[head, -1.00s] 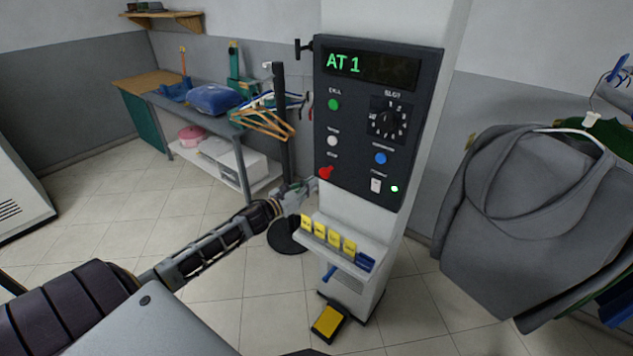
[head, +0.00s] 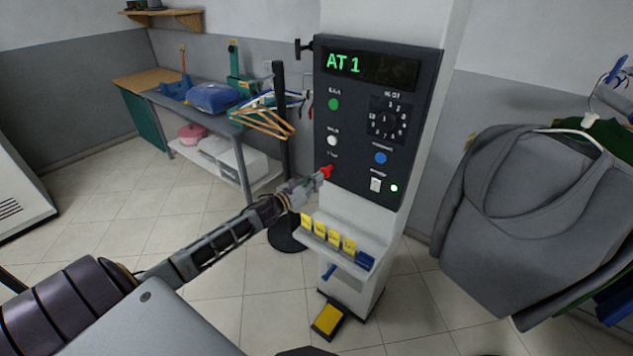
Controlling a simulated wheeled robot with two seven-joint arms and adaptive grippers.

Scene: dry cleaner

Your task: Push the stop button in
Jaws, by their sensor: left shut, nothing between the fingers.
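The red stop button (head: 328,170) is at the lower left of the dark control panel (head: 352,185) on the white column. My left gripper (head: 322,176) is shut and empty, with its fingertips at the red button's lower left side. They overlap the button in the picture; I cannot tell whether they touch it or how far in it is. The display (head: 370,68) above reads "AT 1" in green. My right gripper is not in view.
A white button (head: 332,141) and a green button (head: 334,104) sit above the red one. A shelf with yellow tags (head: 334,239) is below the panel. A hanger stand (head: 281,130) stands close behind my left arm. Grey garments (head: 530,220) hang at right.

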